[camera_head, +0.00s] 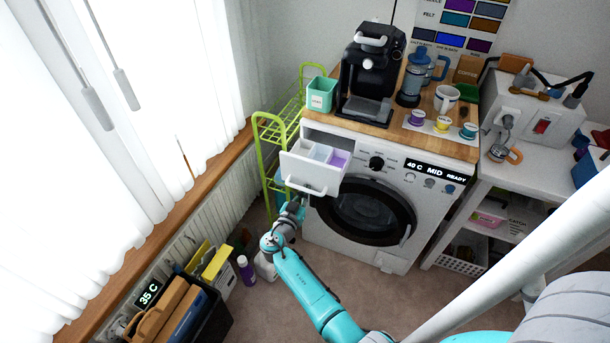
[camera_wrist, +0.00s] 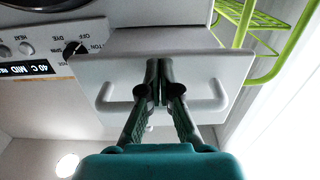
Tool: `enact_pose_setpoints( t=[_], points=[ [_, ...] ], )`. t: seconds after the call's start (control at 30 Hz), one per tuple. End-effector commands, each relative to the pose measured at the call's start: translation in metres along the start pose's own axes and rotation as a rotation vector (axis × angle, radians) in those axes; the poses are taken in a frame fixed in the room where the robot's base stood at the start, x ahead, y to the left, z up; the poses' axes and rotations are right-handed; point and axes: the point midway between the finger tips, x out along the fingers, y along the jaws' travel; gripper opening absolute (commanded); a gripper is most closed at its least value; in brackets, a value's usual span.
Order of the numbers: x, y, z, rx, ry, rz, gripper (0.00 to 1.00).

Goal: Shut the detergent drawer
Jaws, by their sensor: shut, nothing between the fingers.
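The detergent drawer (camera_head: 311,173) is pulled out of the upper left of the washing machine (camera_head: 342,228). Its compartments show from above, with pale and purple contents. A white bar handle (camera_head: 305,189) runs along its front. My gripper (camera_head: 299,199) is just below and in front of the drawer front. In the wrist view, my gripper (camera_wrist: 161,88) is shut and empty, with its fingertips in front of the drawer front (camera_wrist: 190,70), between the two ends of the handle (camera_wrist: 207,103). I cannot tell whether the fingertips touch the drawer.
A green wire rack (camera_head: 270,130) stands close left of the machine. A coffee maker (camera_head: 371,75), cups and a blue press stand on the wooden top. A dark box of folders (camera_head: 200,310) and a purple bottle (camera_head: 246,272) are on the floor at left.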

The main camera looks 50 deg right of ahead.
Motion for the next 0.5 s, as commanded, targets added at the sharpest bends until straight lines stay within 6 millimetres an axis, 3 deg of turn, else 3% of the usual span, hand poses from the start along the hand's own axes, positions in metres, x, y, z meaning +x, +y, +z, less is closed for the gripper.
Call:
enact_pose_setpoints(
  t=[0.5],
  points=[
    [0.012, 0.000, 0.001, -0.001, -0.001, 0.000, 0.00]
  ],
)
